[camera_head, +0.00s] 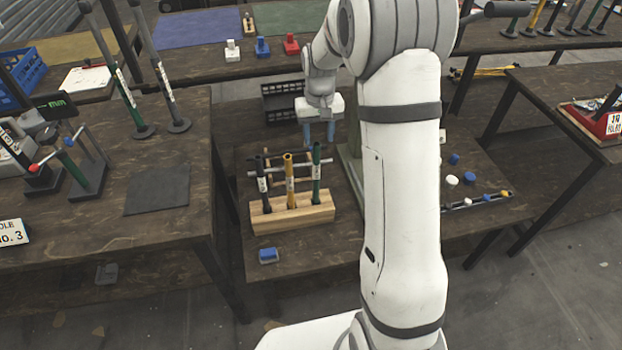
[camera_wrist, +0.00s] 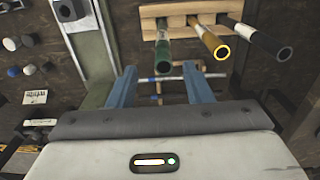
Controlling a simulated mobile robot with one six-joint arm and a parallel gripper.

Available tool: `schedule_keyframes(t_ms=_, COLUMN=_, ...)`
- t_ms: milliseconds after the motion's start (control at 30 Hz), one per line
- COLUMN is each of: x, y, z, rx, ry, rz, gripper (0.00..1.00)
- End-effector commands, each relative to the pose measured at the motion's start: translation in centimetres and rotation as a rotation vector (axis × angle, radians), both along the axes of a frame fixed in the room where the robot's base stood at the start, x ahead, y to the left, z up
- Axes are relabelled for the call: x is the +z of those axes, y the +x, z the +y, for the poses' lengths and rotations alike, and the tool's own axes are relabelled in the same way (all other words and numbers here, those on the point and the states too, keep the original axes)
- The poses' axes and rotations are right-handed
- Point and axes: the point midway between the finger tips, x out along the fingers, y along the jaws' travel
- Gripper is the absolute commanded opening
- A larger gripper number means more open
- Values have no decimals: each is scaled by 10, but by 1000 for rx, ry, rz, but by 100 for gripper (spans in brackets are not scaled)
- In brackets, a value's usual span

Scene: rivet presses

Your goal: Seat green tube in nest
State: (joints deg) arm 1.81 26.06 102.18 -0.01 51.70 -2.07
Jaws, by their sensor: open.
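The green tube (camera_head: 316,180) stands upright in a light wooden block (camera_head: 293,219), at the right end of a row with a yellow tube and a black tube. In the wrist view the green tube (camera_wrist: 163,58) is seen end-on, near and between my blue fingertips in the picture. My gripper (camera_head: 319,136) points down with its fingers apart, above and behind the tubes. The open fingers also show in the wrist view (camera_wrist: 161,72), with nothing held. I cannot make out the nest clearly.
A stand with metal rods (camera_head: 282,168) is behind the block. A grey-green press column (camera_head: 350,170) stands to the right, partly hidden by my arm. A small blue part (camera_head: 268,255) lies in front of the block. White and blue caps (camera_head: 453,180) lie at right.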

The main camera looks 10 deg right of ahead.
Motion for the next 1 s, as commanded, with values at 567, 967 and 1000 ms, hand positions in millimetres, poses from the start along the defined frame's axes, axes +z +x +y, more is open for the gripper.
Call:
schedule_keyframes(t_ms=567, x=-72, y=2, z=4, rx=-2, ry=0, rz=4, gripper=45)
schedule_keyframes(t_ms=967, x=-78, y=3, z=3, rx=-3, ry=0, rz=1, gripper=40)
schedule_keyframes(t_ms=1000, x=-78, y=3, z=3, rx=-3, ry=0, rz=1, gripper=36)
